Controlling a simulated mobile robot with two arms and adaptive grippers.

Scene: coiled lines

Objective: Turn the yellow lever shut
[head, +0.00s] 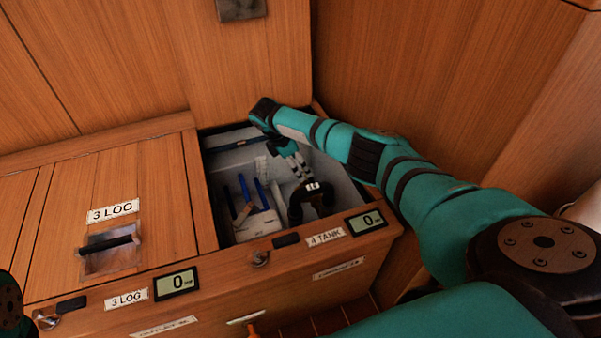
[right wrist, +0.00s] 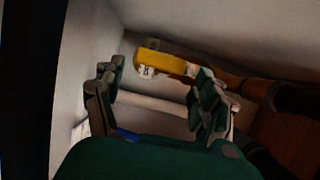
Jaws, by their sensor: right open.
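The yellow lever (right wrist: 165,62) shows in the right wrist view, just beyond my fingers, with a small pale tag on it. It lies roughly crosswise in front of a pale wall, and its right end meets a brownish pipe-like part. I cannot pick the lever out in the head view. My right gripper (right wrist: 160,100) is open, its fingers spread left and right, with nothing clearly between them. In the head view my right gripper (head: 311,207) reaches down into the open tank locker (head: 345,190). My left gripper is not in view.
Blue-handled items (head: 245,188) and a white sheet (head: 256,223) lie in the locker's left part. The raised lid (head: 250,60) stands behind. A closed log hatch (head: 150,190) is left. Locker walls are close around my right gripper.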

